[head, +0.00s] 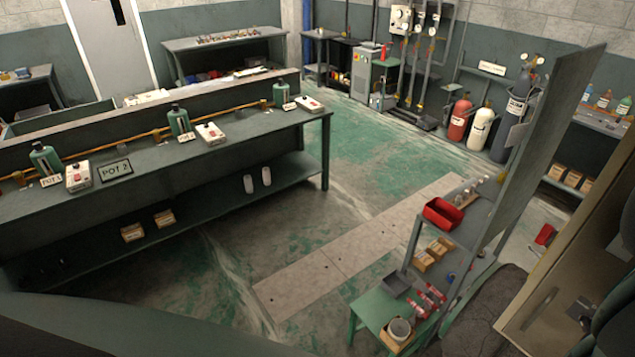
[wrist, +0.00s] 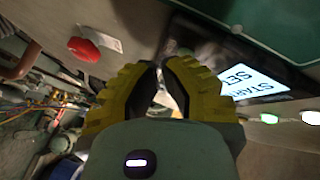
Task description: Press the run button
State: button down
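In the wrist view my gripper (wrist: 162,64) has yellow ridged fingers whose dark tips come together, with a small gap further down between them. I see nothing held. Beyond the tips is a dark-framed panel with a lit screen (wrist: 252,84), its text partly reading "START" and "SET", tilted in the picture. A red round button (wrist: 84,49) sits on a pale plate to the left of the fingers. Small lit round lights (wrist: 309,117) show at the right edge. I cannot tell which part is the run button. My gripper cannot be made out in the head view.
In the head view a tan cabinet (head: 556,275) stands close at the right. A shelf unit with a red bin (head: 442,213) is beside it. A long workbench (head: 240,135) runs across the left. The floor (head: 345,165) between is open.

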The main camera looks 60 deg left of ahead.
jog(key=shift+s, duration=0.75)
jog(key=s, duration=0.5)
jog(key=shift+d, duration=0.15)
dwell(0.7)
